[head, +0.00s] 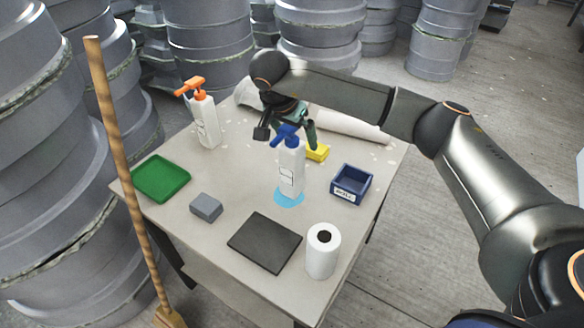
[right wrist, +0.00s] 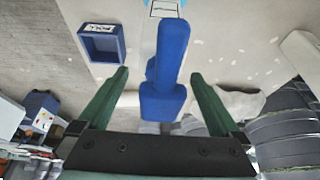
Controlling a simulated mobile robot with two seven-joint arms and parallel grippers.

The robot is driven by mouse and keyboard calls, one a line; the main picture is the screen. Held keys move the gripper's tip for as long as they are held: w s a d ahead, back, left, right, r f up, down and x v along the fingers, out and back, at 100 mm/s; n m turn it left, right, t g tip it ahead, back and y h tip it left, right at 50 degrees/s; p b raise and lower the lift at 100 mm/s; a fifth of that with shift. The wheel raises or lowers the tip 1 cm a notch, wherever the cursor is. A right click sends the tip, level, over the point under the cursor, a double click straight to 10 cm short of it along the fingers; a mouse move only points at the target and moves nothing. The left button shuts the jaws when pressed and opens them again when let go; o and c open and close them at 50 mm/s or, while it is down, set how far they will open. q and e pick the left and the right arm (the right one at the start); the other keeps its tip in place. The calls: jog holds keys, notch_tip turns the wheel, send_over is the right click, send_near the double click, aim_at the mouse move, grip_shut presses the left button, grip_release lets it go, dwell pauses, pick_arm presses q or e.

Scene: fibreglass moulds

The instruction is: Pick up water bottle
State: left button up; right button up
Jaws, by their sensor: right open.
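A white spray bottle with a blue trigger head (head: 291,170) stands upright on a light blue disc (head: 288,200) near the middle of the table. Its blue head (right wrist: 170,55) also shows in the right wrist view, between the two green fingers. My right gripper (head: 287,133) is open and empty at the bottle's head, from the far side, with a finger on either side of it. In the right wrist view I cannot tell whether the fingers touch it. A second white spray bottle with an orange head (head: 205,120) stands at the back left. My left gripper is not in view.
The table (head: 235,180) also bears a green tray (head: 160,178), a grey block (head: 206,208), a dark flat panel (head: 264,243), a paper roll (head: 322,255), a blue bin (head: 351,184) and a yellow block (head: 317,152). A broom (head: 125,180) stands at the left.

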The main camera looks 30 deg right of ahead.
jog(key=shift+c, duration=0.3)
grip_shut()
dwell(0.4)
